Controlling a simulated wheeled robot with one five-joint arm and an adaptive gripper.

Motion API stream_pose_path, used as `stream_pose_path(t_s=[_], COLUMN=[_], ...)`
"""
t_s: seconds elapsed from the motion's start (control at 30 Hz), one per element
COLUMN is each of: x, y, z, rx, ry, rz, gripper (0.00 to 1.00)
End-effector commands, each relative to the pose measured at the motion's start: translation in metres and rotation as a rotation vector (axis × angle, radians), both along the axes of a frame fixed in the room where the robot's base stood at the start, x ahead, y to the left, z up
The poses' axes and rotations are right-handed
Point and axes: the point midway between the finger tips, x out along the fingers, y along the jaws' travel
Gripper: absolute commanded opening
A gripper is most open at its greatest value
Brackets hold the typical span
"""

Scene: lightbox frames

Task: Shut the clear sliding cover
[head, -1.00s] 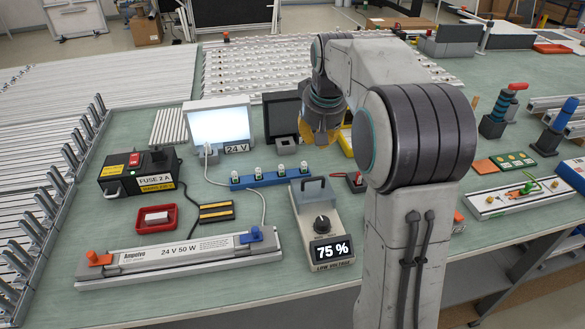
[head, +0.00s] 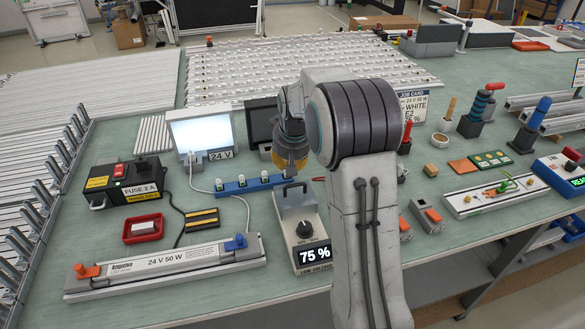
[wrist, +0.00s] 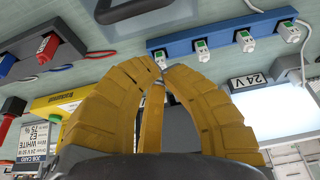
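The grey dimmer box (head: 303,232) stands at the front middle of the bench, with a black knob (head: 304,230) and a display reading 75 %. My gripper (head: 290,172) points down just behind and above that handle; contact cannot be told. In the wrist view its yellow fingers (wrist: 162,70) come together at the tips with nothing visible held. The handle (wrist: 135,10) shows in front of the fingers, partly cut off by the top edge.
A blue strip with several white connectors (head: 250,183) lies close behind the gripper. A lit panel (head: 201,132) stands behind it. The lamp driver (head: 165,268) lies front left, a red tray (head: 142,229) beyond it. Tools and a job card (head: 412,105) are right of my arm.

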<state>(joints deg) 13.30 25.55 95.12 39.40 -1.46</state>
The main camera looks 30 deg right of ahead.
Motion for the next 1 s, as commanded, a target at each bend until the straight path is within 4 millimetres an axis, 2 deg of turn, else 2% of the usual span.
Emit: stream_pose_path(t_s=[0.03, 0.43, 1.0], x=[-0.006, -0.031, -0.036], y=[0.001, 0.006, 0.007], z=[0.005, -0.001, -0.004], rx=[-0.001, -0.002, -0.002], ry=[-0.003, -0.004, -0.004], rz=[0.000, 0.000, 0.000], gripper=[0.00, 0.00, 0.00])
